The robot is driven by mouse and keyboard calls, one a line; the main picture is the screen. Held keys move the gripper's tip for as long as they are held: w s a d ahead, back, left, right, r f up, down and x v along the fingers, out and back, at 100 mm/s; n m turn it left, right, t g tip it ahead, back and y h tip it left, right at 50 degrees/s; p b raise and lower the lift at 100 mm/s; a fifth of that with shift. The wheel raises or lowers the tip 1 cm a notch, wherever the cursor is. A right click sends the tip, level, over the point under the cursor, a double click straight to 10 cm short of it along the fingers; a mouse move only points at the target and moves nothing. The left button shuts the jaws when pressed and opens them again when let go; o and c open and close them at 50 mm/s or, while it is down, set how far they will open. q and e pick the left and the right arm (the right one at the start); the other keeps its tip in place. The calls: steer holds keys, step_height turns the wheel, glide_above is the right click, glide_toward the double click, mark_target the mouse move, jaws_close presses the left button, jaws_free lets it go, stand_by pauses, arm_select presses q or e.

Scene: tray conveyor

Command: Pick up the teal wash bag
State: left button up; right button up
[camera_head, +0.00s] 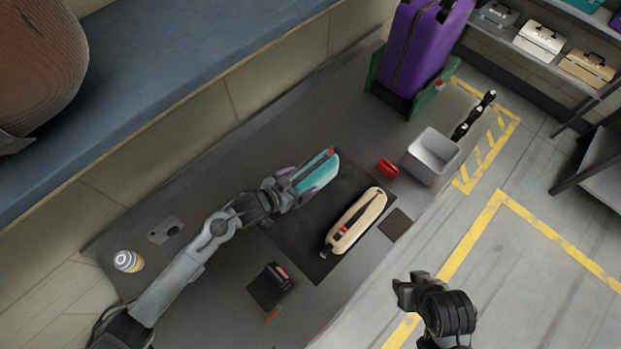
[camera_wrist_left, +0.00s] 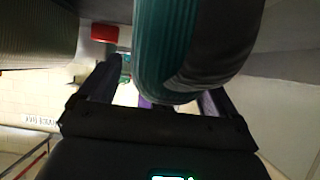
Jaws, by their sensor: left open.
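The teal wash bag (camera_head: 322,172) lies at the upper end of a dark mat (camera_head: 300,238), partly hidden by my left gripper. My left gripper (camera_head: 298,188) is open at the bag's lower-left end. In the left wrist view the bag (camera_wrist_left: 165,45), teal with a dark side, looms large above and between the two spread fingers (camera_wrist_left: 158,95). I cannot tell whether the fingers touch it. My right gripper (camera_head: 408,290) hangs at the lower right, away from the bag, and its jaw opening is unclear.
A cream pouch (camera_head: 360,218) lies beside the bag on the mat. A red item (camera_head: 388,168), grey bin (camera_head: 420,166) and purple suitcase (camera_head: 418,50) stand up-right. A black case (camera_head: 268,290) and striped round container (camera_head: 127,261) lie lower left. A blue bench (camera_head: 190,50) borders the upper left.

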arm_select(q)
steer(key=shift+w+d+f, duration=0.2)
steer(key=c, duration=1.4)
steer(key=shift+r, duration=0.1)
steer(key=shift+c, duration=0.3)
steer(key=shift+r, duration=0.1)
